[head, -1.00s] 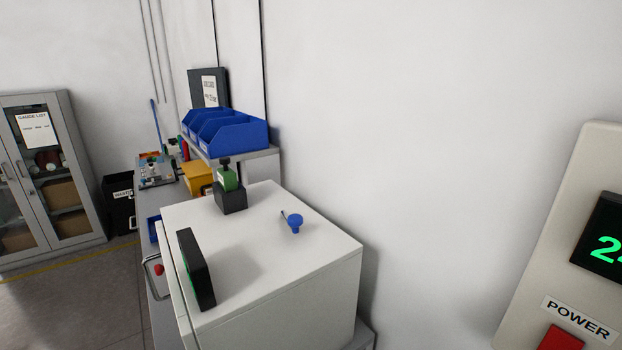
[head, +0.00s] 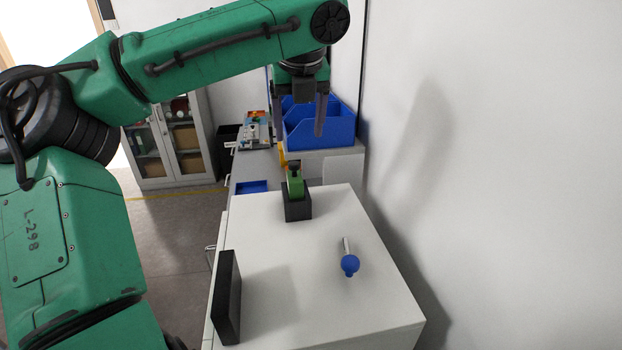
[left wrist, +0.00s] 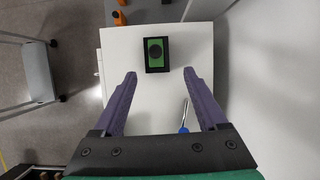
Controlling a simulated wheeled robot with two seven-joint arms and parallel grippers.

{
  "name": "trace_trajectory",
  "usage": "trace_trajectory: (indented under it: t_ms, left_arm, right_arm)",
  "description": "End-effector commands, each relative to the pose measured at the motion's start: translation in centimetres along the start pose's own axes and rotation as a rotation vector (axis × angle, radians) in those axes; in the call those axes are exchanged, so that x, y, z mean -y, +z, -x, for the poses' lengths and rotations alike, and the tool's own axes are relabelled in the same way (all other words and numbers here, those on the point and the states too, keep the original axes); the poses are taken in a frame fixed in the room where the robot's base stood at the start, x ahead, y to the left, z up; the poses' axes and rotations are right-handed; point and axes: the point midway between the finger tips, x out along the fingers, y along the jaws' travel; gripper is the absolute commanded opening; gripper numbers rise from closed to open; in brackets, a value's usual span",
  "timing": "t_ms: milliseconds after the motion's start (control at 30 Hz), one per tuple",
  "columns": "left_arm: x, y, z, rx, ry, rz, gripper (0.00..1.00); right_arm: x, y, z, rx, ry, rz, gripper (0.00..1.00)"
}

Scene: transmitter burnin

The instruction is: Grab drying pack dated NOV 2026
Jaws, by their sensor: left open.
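No pack with a readable NOV 2026 date shows in either view. My left gripper (head: 299,115) is open and empty, fingers pointing down, in front of the blue bins (head: 338,135) in the head view. In the left wrist view the open gripper (left wrist: 160,76) is over the white cabinet top (left wrist: 150,118). A green item (head: 296,187) stands in a black holder (head: 297,207) on the white cabinet (head: 325,310). It also shows, from above, ahead of the fingertips in the left wrist view (left wrist: 155,53). The bins' contents are hidden. My right gripper is out of view.
A blue-knobbed tool (head: 350,264) lies on the cabinet top, right of centre. A black upright panel (head: 228,298) stands at its left front edge. A small blue tray (head: 251,187) is on the bench behind. A wall bounds the right side.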

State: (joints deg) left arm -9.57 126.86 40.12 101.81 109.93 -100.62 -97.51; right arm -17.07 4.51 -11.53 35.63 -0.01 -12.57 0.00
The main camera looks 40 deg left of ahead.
Motion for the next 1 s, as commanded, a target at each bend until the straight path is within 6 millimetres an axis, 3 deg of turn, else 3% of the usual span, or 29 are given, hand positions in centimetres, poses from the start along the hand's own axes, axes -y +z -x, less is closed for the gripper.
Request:
trace_trajectory:
  t_ms: [67, 333, 733, 1000]
  left_arm:
    - [0.1, -0.8, -0.1, -0.003, 0.025, -0.048, 0.75]
    - [0.0, -0.9, -6.6, -0.008, 0.022, -0.046, 0.75]
    - [0.2, -0.8, -13.1, -0.006, 0.023, -0.041, 0.75]
    - [0.2, -0.8, -14.1, -0.001, 0.02, -0.04, 0.75]
  right_arm:
    - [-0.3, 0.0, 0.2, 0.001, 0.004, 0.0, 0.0]
    - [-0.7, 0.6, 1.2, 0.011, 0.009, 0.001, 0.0]
    - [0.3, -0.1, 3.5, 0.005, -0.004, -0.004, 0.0]
    - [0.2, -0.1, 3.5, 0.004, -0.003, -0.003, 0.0]
